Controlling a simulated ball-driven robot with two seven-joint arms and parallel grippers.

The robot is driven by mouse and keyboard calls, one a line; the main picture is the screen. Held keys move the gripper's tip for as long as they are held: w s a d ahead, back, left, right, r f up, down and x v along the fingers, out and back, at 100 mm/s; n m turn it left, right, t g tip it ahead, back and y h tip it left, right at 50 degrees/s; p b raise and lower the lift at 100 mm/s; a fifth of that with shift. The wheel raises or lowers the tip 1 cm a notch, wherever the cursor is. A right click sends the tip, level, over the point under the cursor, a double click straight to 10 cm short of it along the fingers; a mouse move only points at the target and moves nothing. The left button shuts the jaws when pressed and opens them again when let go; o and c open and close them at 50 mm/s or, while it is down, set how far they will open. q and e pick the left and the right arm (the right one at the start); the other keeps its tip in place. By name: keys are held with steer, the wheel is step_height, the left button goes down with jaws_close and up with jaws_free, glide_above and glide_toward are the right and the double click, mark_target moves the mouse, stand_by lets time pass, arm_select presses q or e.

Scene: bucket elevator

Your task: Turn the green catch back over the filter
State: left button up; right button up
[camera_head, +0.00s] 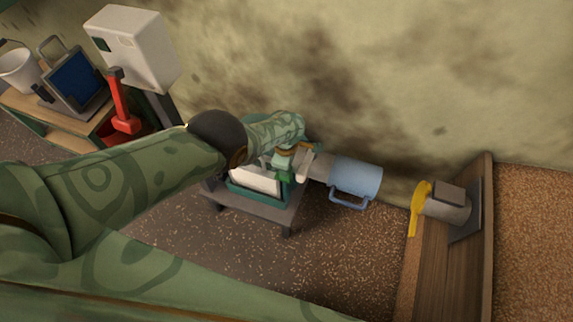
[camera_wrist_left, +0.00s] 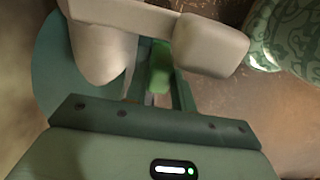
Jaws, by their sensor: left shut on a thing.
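My left arm reaches in from the left in the head view. Its gripper (camera_head: 294,166) is at the near right side of the small machine on the low stand. In the left wrist view it is shut on the green catch (camera_wrist_left: 160,68), a short bright green piece partly hidden between pale parts. The catch also shows small and partly covered in the head view (camera_head: 286,176). The white filter (camera_head: 256,180) sits tilted in a teal frame (camera_head: 245,193), left of the gripper. My arm covers part of its top. My right gripper is out of view.
A light blue bucket (camera_head: 356,176) is right of the gripper, close to it. A yellow lever (camera_head: 420,205) is on a wooden panel (camera_head: 458,262) further right. A red handle (camera_head: 121,102) and white box (camera_head: 135,50) are at left. Speckled floor is free in front.

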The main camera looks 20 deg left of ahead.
arm_select(q)
steer(key=o, duration=0.7)
steer(key=shift+w+a+r, duration=0.1)
steer(key=shift+w+a, duration=0.05)
steer(key=shift+a, duration=0.2)
step_height(320, 180, up, 16)
steer(key=p, duration=1.2)
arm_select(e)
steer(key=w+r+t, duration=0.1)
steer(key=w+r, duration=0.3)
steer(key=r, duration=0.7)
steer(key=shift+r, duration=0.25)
arm_select(q)
steer(key=shift+r, duration=0.1)
